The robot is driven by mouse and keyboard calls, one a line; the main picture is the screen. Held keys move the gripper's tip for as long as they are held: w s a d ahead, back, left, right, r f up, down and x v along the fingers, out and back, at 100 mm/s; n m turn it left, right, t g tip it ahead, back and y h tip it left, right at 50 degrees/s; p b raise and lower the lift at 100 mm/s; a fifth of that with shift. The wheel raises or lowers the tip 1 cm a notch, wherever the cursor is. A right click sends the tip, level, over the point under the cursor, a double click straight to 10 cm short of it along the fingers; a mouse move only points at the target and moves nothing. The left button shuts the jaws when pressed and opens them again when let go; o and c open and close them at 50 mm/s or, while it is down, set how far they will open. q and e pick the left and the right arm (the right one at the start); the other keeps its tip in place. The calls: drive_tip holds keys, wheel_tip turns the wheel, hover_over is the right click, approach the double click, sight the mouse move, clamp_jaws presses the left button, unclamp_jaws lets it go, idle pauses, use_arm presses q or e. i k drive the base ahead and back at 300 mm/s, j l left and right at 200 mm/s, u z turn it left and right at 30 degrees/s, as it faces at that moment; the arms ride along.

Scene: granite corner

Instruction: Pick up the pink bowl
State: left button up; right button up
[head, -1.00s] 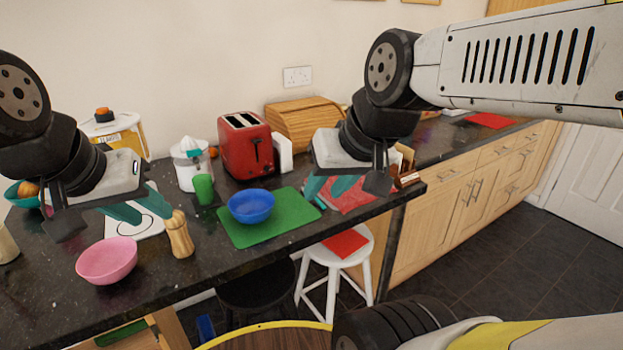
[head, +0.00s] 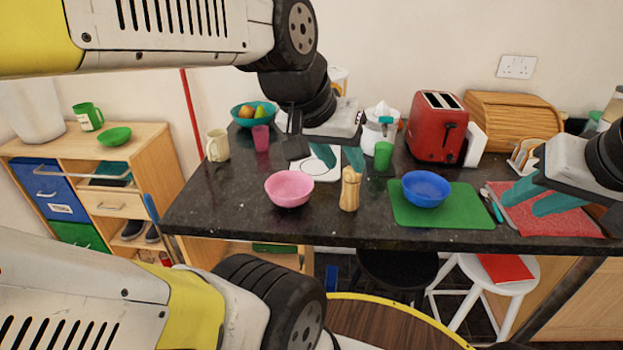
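The pink bowl (head: 290,188) sits upright on the dark granite counter, near its front edge and left of a wooden pepper mill. My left gripper (head: 340,160) hangs above the counter, up and to the right of the bowl and apart from it. Its teal fingers are spread with nothing between them. My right gripper (head: 537,198) is far to the right, over the red cloth. Its fingers are apart and I see nothing held. The bowl is fully visible.
The pepper mill (head: 350,189) stands close to the bowl's right. A blue bowl (head: 426,188) sits on a green mat (head: 463,208). A cream mug (head: 217,146), pink cup (head: 261,138) and teal fruit bowl (head: 244,121) stand behind left. Counter left of the bowl is clear.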

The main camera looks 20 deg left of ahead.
sight(289, 189)
drive_tip(key=u, duration=1.75)
